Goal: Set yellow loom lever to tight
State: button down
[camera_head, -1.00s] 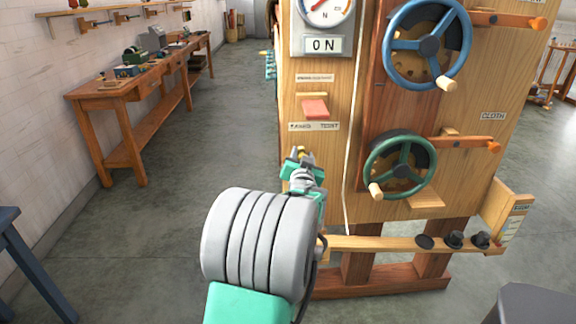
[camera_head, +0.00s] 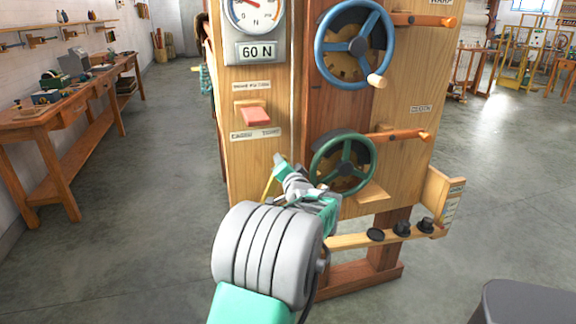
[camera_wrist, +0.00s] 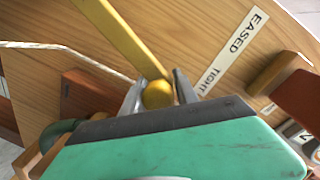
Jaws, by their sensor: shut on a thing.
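The yellow lever (camera_head: 268,189) is on the front of the wooden loom panel, below a label strip (camera_head: 256,133) reading EASED at left and TIGHT at right. Its thin arm leans up and to the right in the head view. In the wrist view, the lever (camera_wrist: 130,40) ends in a round yellow knob (camera_wrist: 158,95) between the fingers of my gripper (camera_wrist: 158,88), on the TIGHT side of the label. My gripper (camera_head: 279,163) is shut on this knob. In the head view my gripper hides the knob.
A gauge display (camera_head: 256,52) reads 60 N above a red switch (camera_head: 255,116). A green handwheel (camera_head: 342,162) stands close to the right of my gripper, with a blue handwheel (camera_head: 354,45) above. A workbench (camera_head: 60,125) stands at left. The floor between is clear.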

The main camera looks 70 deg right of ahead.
jog(key=shift+s+f, duration=0.1)
jog(key=shift+f, duration=0.6)
jog(key=c, duration=1.2)
grip_release()
jog(key=shift+s, duration=0.1)
jog(key=shift+o, duration=0.7)
jog(key=shift+d+r, duration=0.1)
jog(key=shift+r, duration=0.1)
jog(key=shift+r, duration=0.2)
jog(key=v, duration=0.7)
jog(key=shift+s+a, duration=0.15)
jog(key=shift+a, duration=0.2)
